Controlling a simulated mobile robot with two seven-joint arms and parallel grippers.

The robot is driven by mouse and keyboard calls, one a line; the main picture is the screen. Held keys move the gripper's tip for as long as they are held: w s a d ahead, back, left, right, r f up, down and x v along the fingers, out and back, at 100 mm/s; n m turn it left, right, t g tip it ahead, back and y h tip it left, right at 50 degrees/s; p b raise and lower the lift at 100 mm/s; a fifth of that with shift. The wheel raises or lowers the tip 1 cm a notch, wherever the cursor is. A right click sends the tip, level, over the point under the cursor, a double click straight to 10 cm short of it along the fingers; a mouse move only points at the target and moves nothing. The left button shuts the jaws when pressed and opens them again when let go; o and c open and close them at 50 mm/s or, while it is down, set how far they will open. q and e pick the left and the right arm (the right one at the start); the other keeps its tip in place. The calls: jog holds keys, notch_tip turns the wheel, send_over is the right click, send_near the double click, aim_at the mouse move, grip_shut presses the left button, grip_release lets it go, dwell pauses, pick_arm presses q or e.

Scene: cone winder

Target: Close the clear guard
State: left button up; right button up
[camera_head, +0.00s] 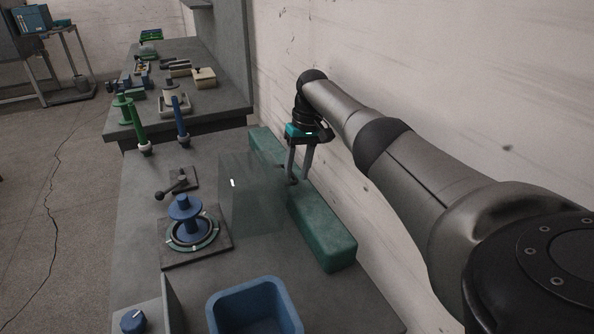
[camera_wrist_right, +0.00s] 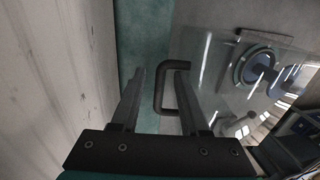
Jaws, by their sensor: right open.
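The clear guard (camera_head: 250,200) is a see-through panel standing upright just right of the blue spool (camera_head: 184,208) on its round base. It also shows in the right wrist view (camera_wrist_right: 215,70), with the spool seen through it. Its dark bracket-shaped handle (camera_wrist_right: 159,90) is on the side towards the wall. My right gripper (camera_head: 299,178) is open at the handle, fingers pointing down. In the wrist view the handle appears between the two fingers (camera_wrist_right: 160,80); I cannot tell whether they touch it. My left gripper is out of view.
A long green beam (camera_head: 325,235) runs along the wall under my right gripper. A blue bin (camera_head: 255,305) stands at the front. A lever (camera_head: 172,188), a green rod (camera_head: 138,128) and a blue rod (camera_head: 180,122) stand behind the spool. A knob (camera_head: 133,320) is front left.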

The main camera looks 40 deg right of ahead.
jog(key=shift+c, duration=0.2)
grip_shut()
dwell(1.1)
